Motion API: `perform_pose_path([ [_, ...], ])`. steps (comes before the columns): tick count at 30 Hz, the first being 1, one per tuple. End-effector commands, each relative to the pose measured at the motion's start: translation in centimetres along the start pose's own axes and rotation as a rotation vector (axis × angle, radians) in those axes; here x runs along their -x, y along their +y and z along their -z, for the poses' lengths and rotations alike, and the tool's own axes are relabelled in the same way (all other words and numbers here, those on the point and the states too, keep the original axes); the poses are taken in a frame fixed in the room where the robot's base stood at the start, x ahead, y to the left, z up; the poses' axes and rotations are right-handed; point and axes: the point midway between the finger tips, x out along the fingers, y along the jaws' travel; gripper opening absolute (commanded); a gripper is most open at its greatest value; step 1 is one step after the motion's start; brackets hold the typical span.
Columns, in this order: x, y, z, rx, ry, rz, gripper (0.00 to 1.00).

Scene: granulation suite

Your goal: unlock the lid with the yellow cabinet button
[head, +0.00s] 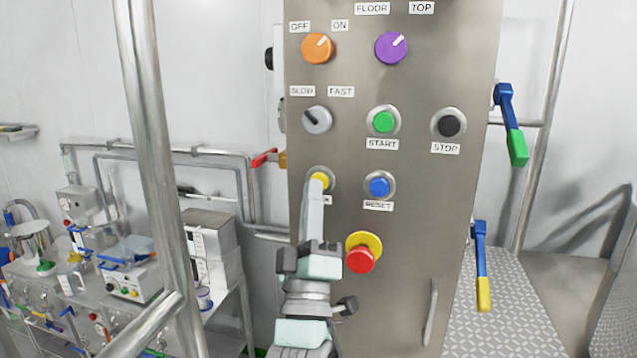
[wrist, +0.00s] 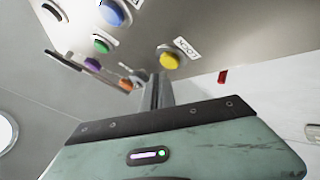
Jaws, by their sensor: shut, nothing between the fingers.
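The yellow button (head: 319,177) sits in a metal ring on the grey cabinet's front, left of the blue RESET button. Its label is mostly hidden behind my gripper in the head view. In the wrist view the yellow button (wrist: 170,61) shows whole, with its LOCK label (wrist: 186,47) upside down beside it. My gripper (head: 317,188) is shut and empty, its fingers pointing up at the yellow button and overlapping its lower part. In the wrist view the fingertips (wrist: 158,78) are close by the button; I cannot tell whether they touch it. I cannot make out the lid.
Close by on the cabinet (head: 420,220) are the blue RESET button (head: 379,187), the red emergency knob (head: 360,259), the grey speed knob (head: 316,120) and the green START button (head: 383,122). A vertical steel pipe (head: 150,150) stands at the left. A cabinet handle (head: 431,312) is lower right.

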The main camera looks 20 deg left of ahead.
Motion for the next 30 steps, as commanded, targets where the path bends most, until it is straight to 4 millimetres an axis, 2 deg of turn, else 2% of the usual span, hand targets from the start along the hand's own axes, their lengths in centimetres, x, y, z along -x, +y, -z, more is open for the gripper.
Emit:
perform_pose_path([
  [30, -0.43, -0.55, -0.46, 0.001, -0.001, 0.001, 0.0],
])
